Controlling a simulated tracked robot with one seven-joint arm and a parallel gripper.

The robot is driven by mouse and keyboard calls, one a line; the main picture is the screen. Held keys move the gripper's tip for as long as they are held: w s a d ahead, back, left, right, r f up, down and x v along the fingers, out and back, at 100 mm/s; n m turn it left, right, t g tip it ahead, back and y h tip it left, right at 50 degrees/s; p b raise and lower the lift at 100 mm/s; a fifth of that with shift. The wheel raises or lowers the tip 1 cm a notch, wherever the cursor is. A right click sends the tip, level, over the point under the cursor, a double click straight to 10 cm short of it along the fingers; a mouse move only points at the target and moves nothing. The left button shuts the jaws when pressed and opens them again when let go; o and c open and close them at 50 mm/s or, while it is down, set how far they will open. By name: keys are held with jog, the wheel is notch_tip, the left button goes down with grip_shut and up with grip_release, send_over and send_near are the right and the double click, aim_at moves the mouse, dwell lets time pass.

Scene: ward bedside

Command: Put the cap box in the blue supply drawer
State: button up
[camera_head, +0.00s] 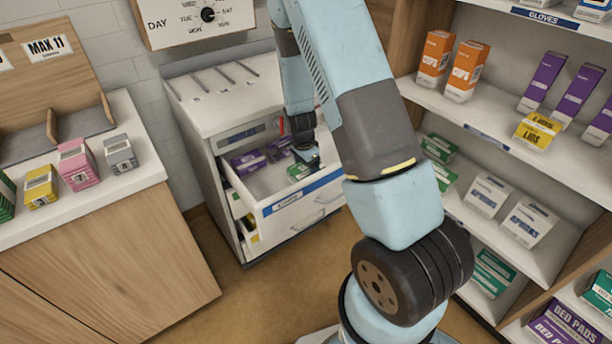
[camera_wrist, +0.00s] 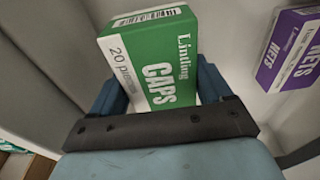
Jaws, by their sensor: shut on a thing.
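The cap box (camera_wrist: 150,65) is green and white, reads "CAPS" and "20 pieces", and sits between my gripper's two blue fingers (camera_wrist: 160,92) in the wrist view. My gripper is shut on it. In the head view my gripper (camera_head: 305,156) points down into the open supply drawer (camera_head: 312,192), whose white front carries a blue label strip. A green box shows at my gripper's tip (camera_head: 297,172), low within the drawer's outline. I cannot tell whether it touches the drawer floor.
Purple boxes (camera_head: 249,161) lie at the drawer's back left; a purple "NETS" box (camera_wrist: 290,50) shows close by in the wrist view. The drawer stands in a white cabinet (camera_head: 215,100). Stocked shelves (camera_head: 490,120) are right, and a counter (camera_head: 100,180) with small boxes is left.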

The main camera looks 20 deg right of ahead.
jog(key=shift+f, duration=1.65)
jog(key=o, duration=1.1)
jog(key=shift+f, duration=0.1)
